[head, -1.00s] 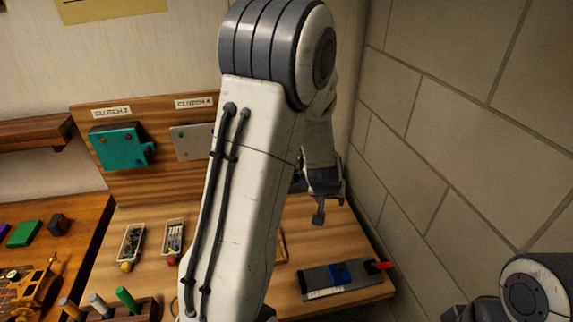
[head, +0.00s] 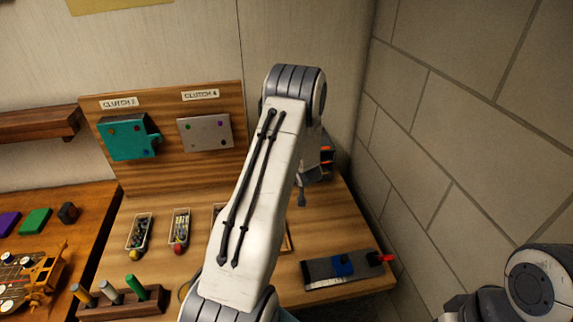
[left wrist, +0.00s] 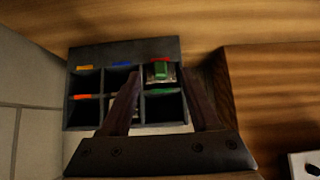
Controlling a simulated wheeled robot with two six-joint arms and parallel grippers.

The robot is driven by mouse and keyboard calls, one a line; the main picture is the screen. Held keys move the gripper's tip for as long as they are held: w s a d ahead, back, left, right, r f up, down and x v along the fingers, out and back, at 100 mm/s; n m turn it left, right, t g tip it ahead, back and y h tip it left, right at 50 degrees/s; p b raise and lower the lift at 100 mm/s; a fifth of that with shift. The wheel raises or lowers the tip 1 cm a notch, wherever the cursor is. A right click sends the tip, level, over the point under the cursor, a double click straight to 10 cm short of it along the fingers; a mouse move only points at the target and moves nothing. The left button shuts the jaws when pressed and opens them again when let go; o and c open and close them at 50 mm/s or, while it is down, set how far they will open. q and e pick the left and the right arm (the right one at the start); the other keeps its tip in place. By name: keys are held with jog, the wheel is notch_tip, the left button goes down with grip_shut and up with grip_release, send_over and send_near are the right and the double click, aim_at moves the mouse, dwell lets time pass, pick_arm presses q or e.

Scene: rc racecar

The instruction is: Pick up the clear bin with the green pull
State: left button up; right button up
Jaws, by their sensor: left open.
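The clear bin with the green pull (left wrist: 161,73) sits in the upper right compartment of a dark rack (left wrist: 125,50), below a red label, in the left wrist view. My left gripper (left wrist: 163,80) is open in front of the rack. Its two fingers point at the rack, one to each side of the bin in the picture; no contact shows. In the head view my left arm hides most of the rack, and only a part with orange marks (head: 327,157) shows. My right gripper is not in view.
Clear bins with small parts stand on the wooden table, one with a yellow pull (head: 139,233) and one beside it (head: 180,232). A tool block (head: 122,303) is at the front left. A grey fixture with a red handle (head: 345,268) lies at the right. A block wall (head: 480,130) bounds the right.

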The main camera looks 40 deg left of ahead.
pick_arm(q)
jog(key=shift+p+x, duration=0.55)
jog(key=shift+x, duration=1.3)
grip_shut()
